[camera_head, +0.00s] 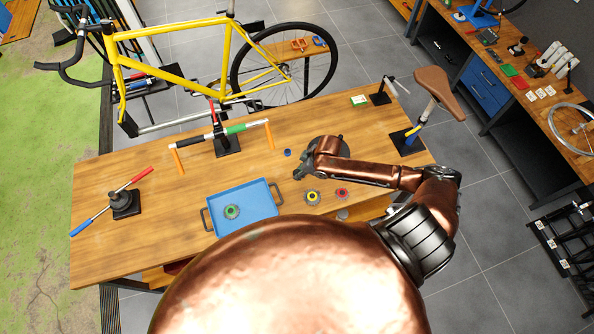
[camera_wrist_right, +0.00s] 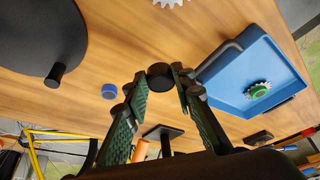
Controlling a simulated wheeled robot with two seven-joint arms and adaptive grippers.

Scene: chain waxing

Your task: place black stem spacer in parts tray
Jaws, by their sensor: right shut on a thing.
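My right gripper (camera_head: 299,174) is above the wooden table, to the right of the blue parts tray (camera_head: 258,205). In the right wrist view, the right gripper (camera_wrist_right: 161,80) is shut on the black stem spacer (camera_wrist_right: 159,74), a short black cylinder between its fingertips. The spacer is too small to make out in the head view. The tray (camera_wrist_right: 228,82) lies to the right in the wrist view, apart from the spacer. It holds a toothed cog with a green ring (camera_head: 231,211), which also shows in the wrist view (camera_wrist_right: 258,91). My left gripper is not in view.
A blue ring (camera_head: 287,152), a yellow-ringed cog (camera_head: 312,197) and a red-ringed cog (camera_head: 342,194) lie on the table. A large dark round pan-like thing (camera_wrist_right: 40,35) is near the gripper.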

